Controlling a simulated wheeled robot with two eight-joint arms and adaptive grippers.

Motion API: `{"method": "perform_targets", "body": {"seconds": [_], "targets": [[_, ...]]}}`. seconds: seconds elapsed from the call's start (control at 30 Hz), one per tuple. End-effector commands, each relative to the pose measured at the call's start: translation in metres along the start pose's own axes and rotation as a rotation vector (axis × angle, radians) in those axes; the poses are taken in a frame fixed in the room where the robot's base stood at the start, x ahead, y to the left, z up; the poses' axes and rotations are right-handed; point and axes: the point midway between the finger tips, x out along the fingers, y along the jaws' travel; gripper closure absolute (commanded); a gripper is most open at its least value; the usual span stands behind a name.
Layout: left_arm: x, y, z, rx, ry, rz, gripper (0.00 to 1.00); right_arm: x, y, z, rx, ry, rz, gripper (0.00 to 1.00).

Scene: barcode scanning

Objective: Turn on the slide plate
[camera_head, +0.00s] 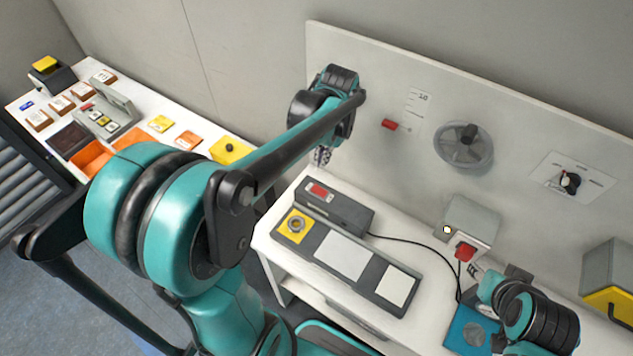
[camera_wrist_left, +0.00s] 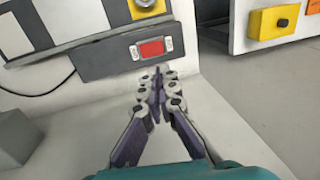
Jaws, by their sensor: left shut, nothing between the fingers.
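A dark box with a red rocker switch (camera_head: 319,190) stands on the white table below the wall panel. Beside it lies a long grey plate (camera_head: 345,257) with a yellow square carrying a round button and two white pads. In the left wrist view the red switch (camera_wrist_left: 152,48) sits on the dark box's face, straight ahead of my fingertips. My left gripper (camera_head: 322,156) hangs near the switch box, mostly hidden by its own wrist. In the wrist view the left gripper (camera_wrist_left: 157,78) is shut and empty, its tips just short of the switch. My right arm is at lower right; its fingers are unclear.
The wall panel holds a red lever (camera_head: 389,124), a round dial (camera_head: 463,146) and a rotary knob (camera_head: 569,182). A red-topped device (camera_head: 465,252) and a blue plate (camera_head: 463,330) are near my right arm. A black cable crosses the table.

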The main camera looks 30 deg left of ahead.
Motion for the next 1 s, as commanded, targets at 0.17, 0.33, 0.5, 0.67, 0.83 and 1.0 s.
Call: {"method": "perform_targets", "body": {"seconds": [0.17, 0.33, 0.5, 0.67, 0.83, 1.0], "targets": [[0.042, 0.0, 0.0, -0.002, 0.0, 0.0, 1.0, 0.008, 0.0, 0.006, 0.0, 0.0, 0.0, 0.6], [0.077, 0.0, 0.0, -0.002, 0.0, 0.0, 1.0, 0.014, 0.0, 0.01, 0.0, 0.0, 0.0, 0.6], [0.102, 0.0, 0.0, -0.001, 0.001, 0.0, 1.0, 0.018, 0.0, 0.013, 0.0, 0.0, 0.0, 0.6], [0.113, 0.0, 0.0, 0.0, 0.0, 0.0, 1.0, 0.02, 0.0, 0.014, 0.0, 0.0, 0.0, 0.6], [0.115, 0.0, 0.0, -0.001, 0.0, 0.0, 1.0, 0.02, 0.0, 0.014, 0.0, 0.0, 0.0, 0.6], [0.115, 0.0, 0.0, -0.001, 0.0, 0.0, 1.0, 0.02, 0.0, 0.014, 0.0, 0.0, 0.0, 0.6]]}}
